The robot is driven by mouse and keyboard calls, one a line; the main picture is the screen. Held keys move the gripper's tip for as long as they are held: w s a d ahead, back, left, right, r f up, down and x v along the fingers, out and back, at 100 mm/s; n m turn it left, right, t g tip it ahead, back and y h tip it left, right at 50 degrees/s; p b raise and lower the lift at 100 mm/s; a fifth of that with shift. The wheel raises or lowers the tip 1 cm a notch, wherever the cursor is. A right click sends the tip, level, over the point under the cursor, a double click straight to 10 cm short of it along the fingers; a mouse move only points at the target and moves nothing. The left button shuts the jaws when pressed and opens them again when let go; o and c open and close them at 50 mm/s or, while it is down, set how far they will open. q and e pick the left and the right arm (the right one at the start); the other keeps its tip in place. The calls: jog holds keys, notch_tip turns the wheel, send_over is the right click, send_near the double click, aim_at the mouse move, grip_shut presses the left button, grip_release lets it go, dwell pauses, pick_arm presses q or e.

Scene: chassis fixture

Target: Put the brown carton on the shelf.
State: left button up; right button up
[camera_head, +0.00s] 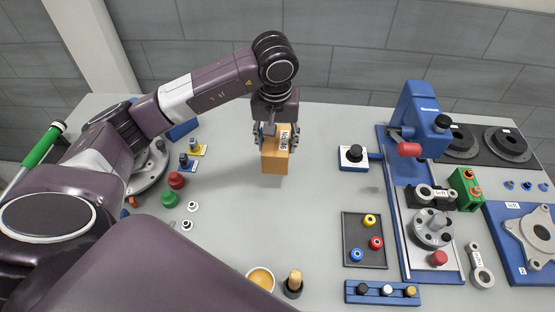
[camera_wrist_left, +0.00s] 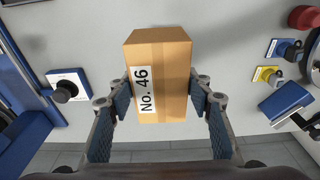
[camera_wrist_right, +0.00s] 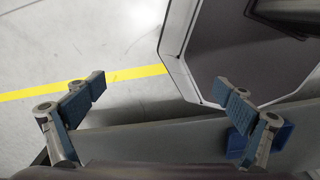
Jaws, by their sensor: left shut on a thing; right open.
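The brown carton (camera_head: 274,158) is held by my left gripper (camera_head: 275,132) over the back middle of the grey table. In the left wrist view the carton (camera_wrist_left: 172,70) sits between the two blue-padded fingers (camera_wrist_left: 160,100), with a white "No. 46" label on its side. The gripper is shut on it. Whether its bottom touches the table cannot be told. My right gripper (camera_wrist_right: 165,92) shows only in its own wrist view, open and empty, beside a grey edge and above the floor. No shelf can be made out in these views.
A blue press fixture (camera_head: 420,115) stands right of the carton, with a white-topped knob box (camera_head: 353,156) nearer. A black tray (camera_head: 364,240) holds coloured rings. Red and green knobs (camera_head: 175,181) stand at left. The table (camera_head: 255,220) in front of the carton is clear.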

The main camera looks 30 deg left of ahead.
pick_arm(q)
notch_tip(320, 180, down, 4)
jog(key=shift+p, duration=0.4)
jog(key=shift+f, duration=0.5)
notch_tip(320, 180, down, 2)
jog(key=shift+f+p, duration=0.15)
jog(key=shift+p, duration=0.35)
jog(key=shift+f, duration=0.45)
pick_arm(e)
jog(key=shift+w+a+r, duration=0.15)
jog(key=shift+w+r, duration=0.2)
jog(key=shift+r, duration=0.25)
jog(key=shift+w+a+r, duration=0.15)
jog(key=shift+w+r, duration=0.15)
jog(key=shift+r, duration=0.3)
jog(key=shift+w, duration=0.1)
pick_arm(q)
jog(key=shift+f, duration=0.15)
jog(key=o, duration=1.6)
jog(key=shift+s, duration=0.1)
jog(key=shift+c, duration=0.2)
pick_arm(e)
jog(key=shift+w+f, duration=0.1)
jog(key=shift+w, duration=0.25)
